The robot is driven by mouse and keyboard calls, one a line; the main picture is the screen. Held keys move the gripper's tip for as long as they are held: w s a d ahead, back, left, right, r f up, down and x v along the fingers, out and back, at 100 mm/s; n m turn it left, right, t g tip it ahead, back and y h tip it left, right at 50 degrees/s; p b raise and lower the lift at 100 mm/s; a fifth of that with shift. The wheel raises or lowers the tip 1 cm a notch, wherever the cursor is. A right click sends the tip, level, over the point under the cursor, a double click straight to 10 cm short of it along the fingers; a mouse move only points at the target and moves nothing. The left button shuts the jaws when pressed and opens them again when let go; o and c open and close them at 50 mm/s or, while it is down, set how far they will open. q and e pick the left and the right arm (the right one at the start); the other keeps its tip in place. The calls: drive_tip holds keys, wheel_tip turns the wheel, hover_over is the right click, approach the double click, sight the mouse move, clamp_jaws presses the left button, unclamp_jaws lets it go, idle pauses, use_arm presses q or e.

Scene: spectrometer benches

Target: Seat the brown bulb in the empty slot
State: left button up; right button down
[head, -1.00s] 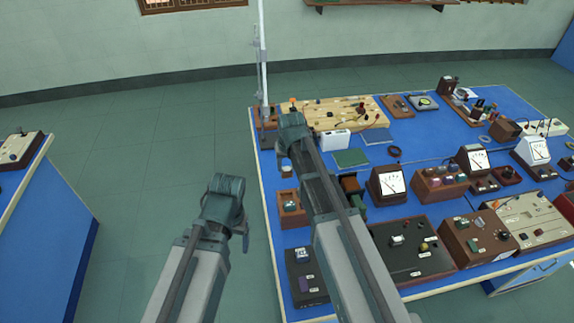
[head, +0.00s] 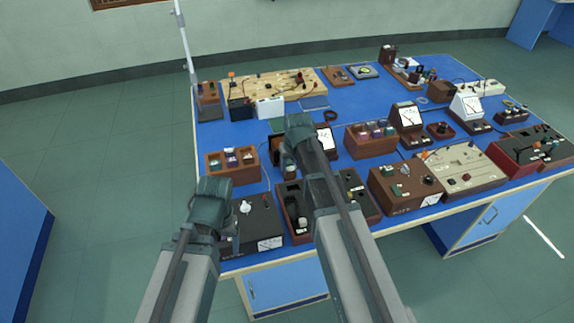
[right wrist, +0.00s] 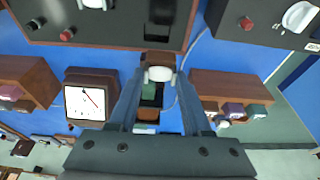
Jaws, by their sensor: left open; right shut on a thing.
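My right gripper (right wrist: 158,78) is shut on the brown bulb (right wrist: 157,57), which shows a brown end and a pale white part between the fingertips. A dark panel with a brown rim (right wrist: 110,40) lies just beyond the fingertips, and it has a dark rectangular empty slot (right wrist: 160,33). The bulb appears apart from the slot, near the panel's rim; its height cannot be told. In the head view the right gripper (head: 288,165) is over the far edge of this panel (head: 297,238) and hides the bulb. My left gripper (head: 232,238) is open beside the black box.
A black box with a white bulb (head: 245,207) stands left of the panel. A wooden block with coloured cubes (head: 232,177) and a meter (right wrist: 90,103) stand behind. Several other instruments crowd the blue bench; bare blue surface (head: 222,130) shows at the back left.

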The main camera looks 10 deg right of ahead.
drive_tip(key=shift+s+d+f, duration=0.2)
drive_tip(key=shift+s+d, duration=0.2)
drive_tip(key=shift+d, duration=0.1)
use_arm(q)
drive_tip(key=shift+s+d+f, duration=0.25)
drive_tip(key=shift+d, duration=0.1)
drive_tip(key=shift+f, duration=0.15)
use_arm(e)
drive_tip(key=shift+f, duration=0.15)
use_arm(q)
drive_tip(key=shift+f+b, duration=3.4)
drive_tip(key=shift+b, duration=0.2)
use_arm(e)
drive_tip(key=shift+f, duration=3.4)
drive_tip(key=shift+c, duration=1.3)
unclamp_jaws()
use_arm(q)
drive_tip(key=shift+r, duration=0.1)
use_arm(e)
drive_tip(key=shift+r, duration=0.1)
use_arm(q)
wheel_tip(320, 180, up, 13)
drive_tip(key=p, duration=1.3)
use_arm(e)
drive_tip(key=v, duration=1.3)
drive_tip(key=shift+r, duration=0.35)
